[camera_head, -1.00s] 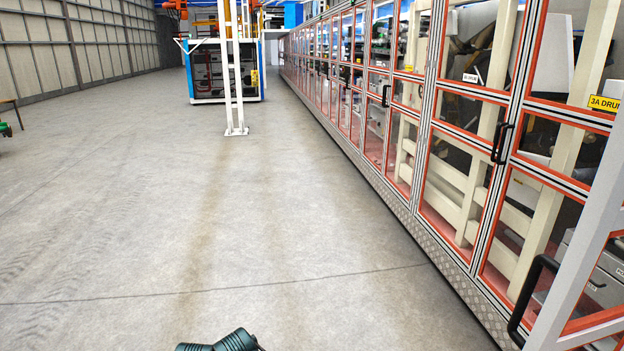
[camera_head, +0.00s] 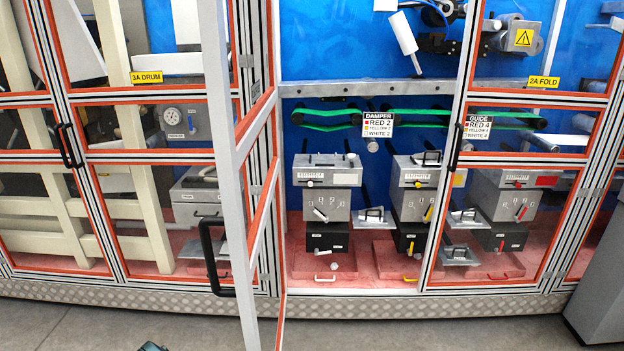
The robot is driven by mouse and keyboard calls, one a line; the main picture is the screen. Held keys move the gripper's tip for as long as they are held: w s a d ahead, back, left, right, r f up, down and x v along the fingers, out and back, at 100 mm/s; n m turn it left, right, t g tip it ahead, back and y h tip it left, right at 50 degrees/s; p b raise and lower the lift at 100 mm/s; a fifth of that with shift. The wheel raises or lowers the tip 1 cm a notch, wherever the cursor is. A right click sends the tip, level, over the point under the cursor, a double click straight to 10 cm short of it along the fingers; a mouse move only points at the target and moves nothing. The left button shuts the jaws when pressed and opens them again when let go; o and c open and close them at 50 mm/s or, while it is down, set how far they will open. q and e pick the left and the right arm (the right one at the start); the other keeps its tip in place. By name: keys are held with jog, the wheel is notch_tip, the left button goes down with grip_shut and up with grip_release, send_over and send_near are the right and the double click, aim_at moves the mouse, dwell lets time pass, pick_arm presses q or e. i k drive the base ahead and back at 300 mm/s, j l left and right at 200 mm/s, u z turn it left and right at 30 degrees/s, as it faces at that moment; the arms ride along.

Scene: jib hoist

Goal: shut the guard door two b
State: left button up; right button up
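A guard door (camera_head: 229,150) with a pale metal frame and red-orange trim stands open in the middle left of the head view. It swings out towards me and shows nearly edge-on. Its black handle (camera_head: 212,257) is on the near edge. I cannot read a label on this door. The open bay (camera_head: 372,225) to its right shows grey units with counters and coloured levers. A damper sign (camera_head: 378,126) hangs in the bay. A small dark teal piece (camera_head: 152,346), perhaps part of my arm, shows at the bottom edge. Neither gripper is in view.
A shut door labelled 3A DRUM (camera_head: 146,77) is to the left, and one labelled 2A FOLD (camera_head: 542,83) is to the right. A patterned metal sill (camera_head: 400,306) runs along the base. A grey box (camera_head: 601,275) stands at the right edge. Grey floor (camera_head: 70,330) is clear at lower left.

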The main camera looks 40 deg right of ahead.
aim_at(232, 147)
jog(key=i+j+z, duration=0.15)
jog(key=j+z, duration=0.25)
jog(key=i+j+z, duration=0.1)
jog(key=j+z, duration=0.15)
jog(key=z, duration=0.15)
jog(key=j+z, duration=1.1)
jog(key=j, duration=0.3)
jog(key=k, duration=0.05)
